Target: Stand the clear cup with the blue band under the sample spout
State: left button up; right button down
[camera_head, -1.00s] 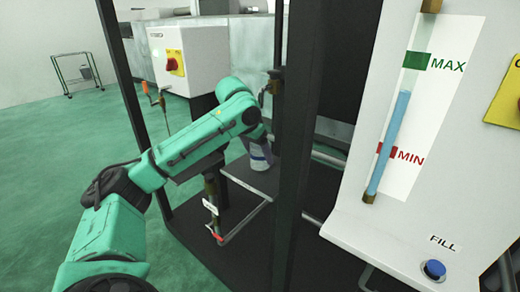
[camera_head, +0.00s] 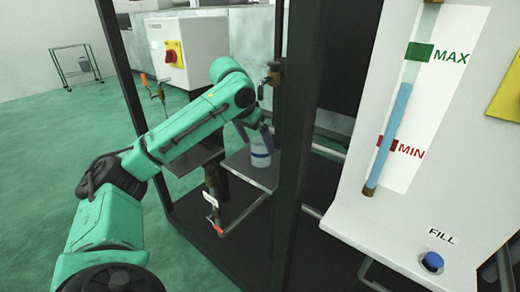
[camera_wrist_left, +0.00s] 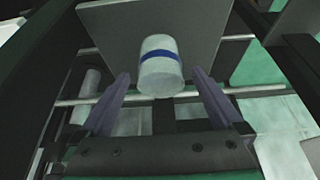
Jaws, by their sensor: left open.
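The clear cup with the blue band (camera_head: 260,148) stands upright on a grey plate (camera_head: 243,165) inside the dark frame. The brass sample spout (camera_head: 273,76) is above the cup in the head view. My left gripper (camera_head: 257,134) is open beside the cup. In the left wrist view the cup (camera_wrist_left: 160,68) stands on the plate (camera_wrist_left: 205,25), with the open fingers of my left gripper (camera_wrist_left: 160,82) to either side and visible gaps between them and the cup. The head view does not show whether the cup is exactly below the spout. My right gripper is not in view.
A dark upright post (camera_head: 293,130) stands just right of the cup. A valve with a red part (camera_head: 217,228) hangs below the plate. A white panel with a level gauge (camera_head: 388,135) and a blue FILL button (camera_head: 432,262) fills the right side.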

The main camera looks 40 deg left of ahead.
pick_arm(q)
jog(key=v, duration=0.7)
jog(key=shift+r+p, duration=0.3)
jog(key=shift+p, duration=0.1)
jog(key=shift+s, duration=0.15)
